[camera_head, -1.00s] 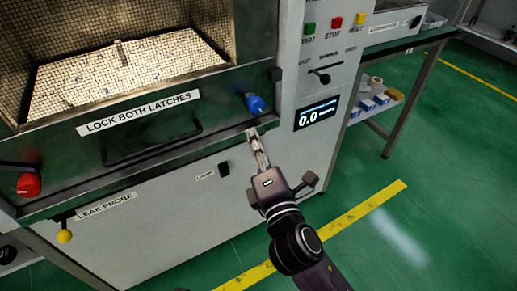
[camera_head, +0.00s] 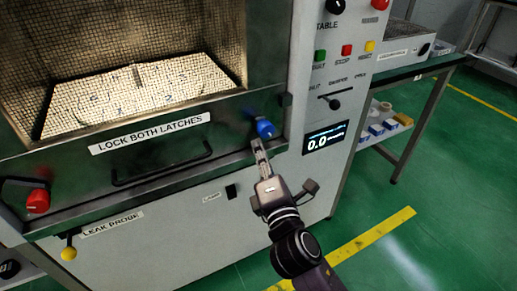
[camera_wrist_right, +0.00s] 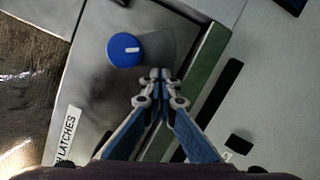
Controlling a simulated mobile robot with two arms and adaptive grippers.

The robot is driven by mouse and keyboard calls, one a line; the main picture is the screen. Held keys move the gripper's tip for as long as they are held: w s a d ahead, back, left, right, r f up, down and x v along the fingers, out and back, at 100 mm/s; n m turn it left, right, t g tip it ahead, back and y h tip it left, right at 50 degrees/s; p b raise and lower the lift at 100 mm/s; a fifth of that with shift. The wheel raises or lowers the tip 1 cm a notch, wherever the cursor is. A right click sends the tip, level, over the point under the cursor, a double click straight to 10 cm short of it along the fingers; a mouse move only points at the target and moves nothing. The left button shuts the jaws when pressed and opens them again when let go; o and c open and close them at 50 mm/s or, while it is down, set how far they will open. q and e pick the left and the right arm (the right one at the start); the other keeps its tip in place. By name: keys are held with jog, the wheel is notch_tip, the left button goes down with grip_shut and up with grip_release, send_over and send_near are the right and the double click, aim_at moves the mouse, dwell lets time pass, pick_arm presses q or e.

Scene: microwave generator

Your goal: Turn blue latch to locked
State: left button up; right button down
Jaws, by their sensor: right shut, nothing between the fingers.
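The blue latch (camera_head: 265,129) is a round knob at the right end of the oven door's lower frame. It also shows in the right wrist view (camera_wrist_right: 124,49), with a white mark on its face pointing toward the right of that picture. My right gripper (camera_head: 257,144) is just below the knob; its closed fingertips (camera_wrist_right: 160,74) lie close beside it in the wrist view, apart from it as far as I can tell. The fingers are shut and empty. A red latch (camera_head: 38,201) is at the door's left end. My left gripper is not in view.
The door carries a "LOCK BOTH LATCHES" label (camera_head: 150,133) and a dark handle (camera_head: 162,165). A yellow probe knob (camera_head: 68,253) sits lower left. A control panel with a display (camera_head: 325,138) is to the right. A side table (camera_head: 418,76) stands beyond open green floor.

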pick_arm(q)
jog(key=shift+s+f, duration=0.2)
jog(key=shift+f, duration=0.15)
pick_arm(e)
jog(key=shift+d+n, duration=0.1)
jog(key=shift+n, duration=0.3)
jog(key=shift+w, duration=0.1)
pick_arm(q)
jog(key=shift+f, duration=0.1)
pick_arm(e)
jog(key=shift+d+f, duration=0.1)
